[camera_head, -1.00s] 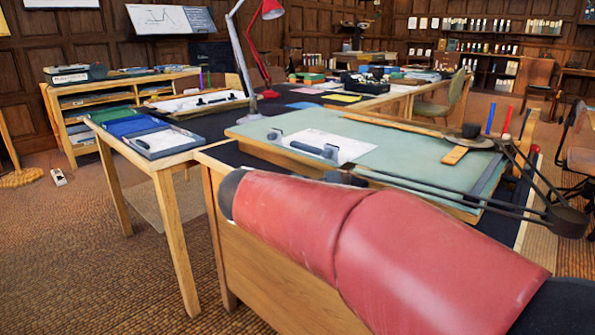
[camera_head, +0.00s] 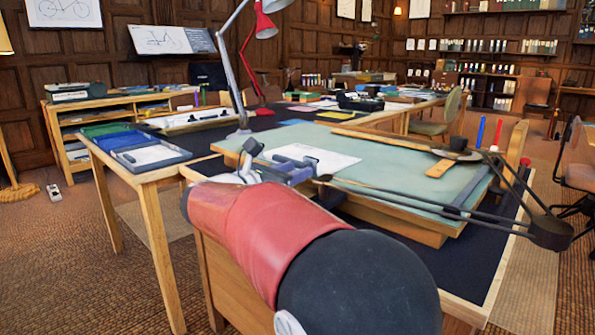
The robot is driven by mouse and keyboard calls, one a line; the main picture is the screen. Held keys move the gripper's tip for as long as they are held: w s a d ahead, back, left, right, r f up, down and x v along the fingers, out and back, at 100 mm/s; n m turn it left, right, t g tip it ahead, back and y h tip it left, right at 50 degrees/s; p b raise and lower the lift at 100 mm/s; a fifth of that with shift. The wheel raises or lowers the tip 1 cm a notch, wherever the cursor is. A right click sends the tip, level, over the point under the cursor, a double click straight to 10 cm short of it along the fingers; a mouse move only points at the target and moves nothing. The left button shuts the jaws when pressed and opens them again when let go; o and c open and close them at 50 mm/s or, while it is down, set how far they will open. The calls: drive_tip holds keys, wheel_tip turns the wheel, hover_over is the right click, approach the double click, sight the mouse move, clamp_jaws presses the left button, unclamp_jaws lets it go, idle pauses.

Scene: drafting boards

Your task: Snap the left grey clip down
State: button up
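The drafting board (camera_head: 410,185) has a green top with a white sheet (camera_head: 335,160) at its left end. A small grey clip (camera_head: 253,147) stands at the board's left edge, left of the sheet; it looks raised, but its exact position is too small to tell. A dark bar-like piece (camera_head: 292,161), perhaps another clip, lies at the sheet's near edge. My red arm reaches forward from the bottom. Grey and bluish parts at its far end, around my gripper (camera_head: 286,173), are close to the board's near left edge. The fingers are too small and overlapped to make out, and contact cannot be told.
A jointed black drafting arm (camera_head: 548,232) hangs over the board's right side. A grey lamp post (camera_head: 243,105) and a red lamp (camera_head: 262,80) stand behind. A side table at left holds a blue-grey tray (camera_head: 150,157). Red and blue tubes (camera_head: 480,132) stand at the right.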

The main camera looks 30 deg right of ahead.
drive_tip(key=shift+x, duration=0.85)
clamp_jaws()
drive_tip(key=shift+r+p, duration=0.15)
drive_tip(key=shift+p, duration=0.2)
